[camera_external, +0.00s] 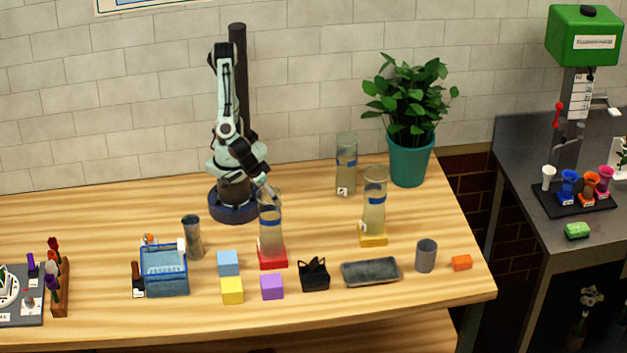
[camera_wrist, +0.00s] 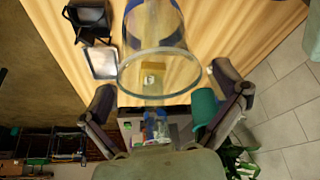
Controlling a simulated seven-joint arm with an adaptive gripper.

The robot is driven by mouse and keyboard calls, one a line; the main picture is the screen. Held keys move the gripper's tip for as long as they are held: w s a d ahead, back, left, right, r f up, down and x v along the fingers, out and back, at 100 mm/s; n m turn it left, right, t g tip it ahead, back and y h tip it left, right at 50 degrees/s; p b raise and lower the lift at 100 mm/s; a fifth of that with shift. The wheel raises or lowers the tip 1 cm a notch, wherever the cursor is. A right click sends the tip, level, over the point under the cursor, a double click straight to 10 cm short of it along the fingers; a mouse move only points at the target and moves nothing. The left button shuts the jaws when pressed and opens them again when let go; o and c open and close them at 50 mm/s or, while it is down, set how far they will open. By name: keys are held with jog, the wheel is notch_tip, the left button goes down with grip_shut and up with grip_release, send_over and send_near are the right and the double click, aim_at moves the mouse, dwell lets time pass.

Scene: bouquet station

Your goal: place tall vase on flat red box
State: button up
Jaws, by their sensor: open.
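A tall clear vase (camera_external: 270,233) with a blue band stands upright on the flat red box (camera_external: 273,259) near the middle of the table. Its round rim and blue band fill the upper middle of the wrist view (camera_wrist: 160,52). My gripper (camera_external: 266,188) is open at the top of this vase in the external view. In the wrist view my gripper's two fingers (camera_wrist: 165,90) are spread apart, one on each side of the rim. I cannot tell whether a finger touches the glass. The red box is not clear in the wrist view.
Another clear vase (camera_external: 374,203) stands on a yellow box (camera_external: 373,238) to the right, and a third (camera_external: 346,167) stands behind. A grey tray (camera_external: 370,272), black holder (camera_external: 314,274), purple cube (camera_external: 272,287), blue cube (camera_external: 228,263) and blue basket (camera_external: 165,276) are nearby.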

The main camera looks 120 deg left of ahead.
jog(key=v, duration=1.2)
jog(key=a+f+m+g, duration=0.15)
jog(key=a+m, duration=0.45)
jog(key=a, duration=0.8)
jog(key=s+a+f+m+h, duration=0.3)
jog(key=s+f+m, duration=0.3)
jog(key=s, duration=0.3)
jog(key=shift+a+f, duration=0.4)
jog(key=shift+a, duration=0.1)
